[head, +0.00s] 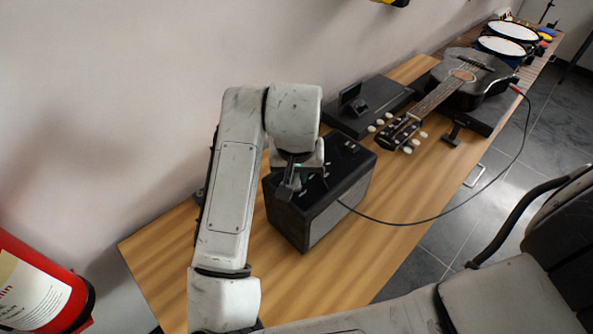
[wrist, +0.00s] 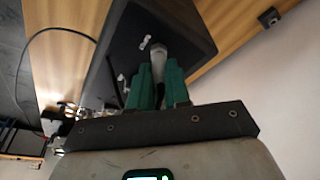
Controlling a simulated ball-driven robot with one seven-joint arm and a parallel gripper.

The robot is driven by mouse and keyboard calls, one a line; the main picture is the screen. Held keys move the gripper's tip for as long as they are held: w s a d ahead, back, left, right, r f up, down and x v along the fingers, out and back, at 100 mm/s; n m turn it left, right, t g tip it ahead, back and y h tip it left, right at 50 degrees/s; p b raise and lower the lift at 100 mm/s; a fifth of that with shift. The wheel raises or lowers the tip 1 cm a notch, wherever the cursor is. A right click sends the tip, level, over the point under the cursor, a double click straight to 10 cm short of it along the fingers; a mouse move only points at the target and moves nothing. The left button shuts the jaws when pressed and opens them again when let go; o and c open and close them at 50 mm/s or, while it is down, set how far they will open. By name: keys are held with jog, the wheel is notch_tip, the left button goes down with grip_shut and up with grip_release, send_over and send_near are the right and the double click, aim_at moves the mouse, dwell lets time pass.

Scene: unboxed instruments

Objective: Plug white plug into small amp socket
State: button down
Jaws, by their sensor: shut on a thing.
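The small amp (head: 312,215) is a black box with a grey front, standing on the wooden table. My gripper (head: 290,185) is over its top at the left end. In the wrist view my gripper (wrist: 160,85) has green fingers shut on the pale white plug (wrist: 158,58). The plug points at the amp's dark top panel (wrist: 184,28), which carries small light-coloured controls. Its tip is close to the panel; I cannot tell whether it touches or enters a socket. In the head view my gripper hides the plug, and the socket cannot be made out.
A dark cable (head: 400,222) runs from the amp's front towards the guitar (head: 465,80) on the table (head: 360,262). A black case (head: 370,105) lies behind the amp. Drums (head: 515,33) stand at the far end.

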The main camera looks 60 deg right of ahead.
jog(key=shift+f, duration=0.2)
jog(key=c, duration=1)
grip_release()
jog(key=v, duration=1)
jog(key=shift+r, duration=0.35)
jog(key=shift+a, duration=0.15)
